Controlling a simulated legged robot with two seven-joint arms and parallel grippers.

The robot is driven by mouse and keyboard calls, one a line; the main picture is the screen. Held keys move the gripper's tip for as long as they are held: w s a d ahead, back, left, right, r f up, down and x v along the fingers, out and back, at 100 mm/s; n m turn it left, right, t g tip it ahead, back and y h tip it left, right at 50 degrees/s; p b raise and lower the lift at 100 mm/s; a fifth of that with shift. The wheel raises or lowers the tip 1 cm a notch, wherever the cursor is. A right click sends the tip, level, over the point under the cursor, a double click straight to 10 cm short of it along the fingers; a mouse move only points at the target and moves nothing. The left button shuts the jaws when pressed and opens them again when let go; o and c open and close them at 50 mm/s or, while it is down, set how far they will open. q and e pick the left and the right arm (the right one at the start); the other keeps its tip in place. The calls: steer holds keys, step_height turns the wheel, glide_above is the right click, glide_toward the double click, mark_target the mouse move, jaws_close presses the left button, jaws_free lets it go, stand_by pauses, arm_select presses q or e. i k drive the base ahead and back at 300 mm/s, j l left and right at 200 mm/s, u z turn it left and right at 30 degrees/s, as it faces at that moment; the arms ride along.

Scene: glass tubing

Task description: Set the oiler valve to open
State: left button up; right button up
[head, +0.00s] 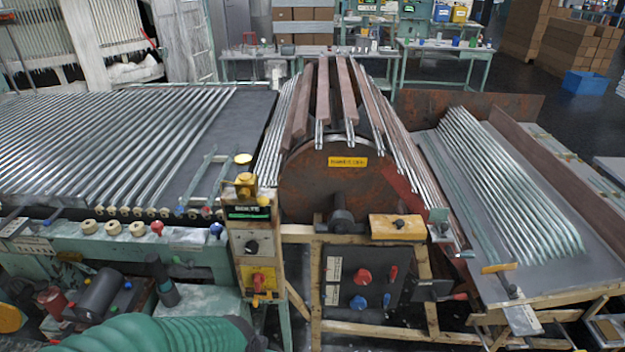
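I cannot tell for sure which part is the oiler valve, as no label that I can read names it. A dark panel (362,279) under the big rusty drum carries a red knob (362,275), a blue knob (358,302) and small red and blue handles at its right side. A tan block with a small dark knob (398,226) sits above this panel. A control post (251,240) to the left has a dark dial and a red switch on a yellow plate. Neither of my grippers is in view.
The drum (338,182) carries glass tubes and brown bars. Tubes lie on the left bed (235,120) and the right sloped tray (585,215). A green ribbed hose (150,335) crosses the lower left. Wooden framing (316,300) surrounds the panel.

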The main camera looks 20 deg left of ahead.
mark_target(243, 194)
steer(key=u, duration=0.9)
steer(key=k+l, duration=0.1)
steer(key=k+u, duration=0.05)
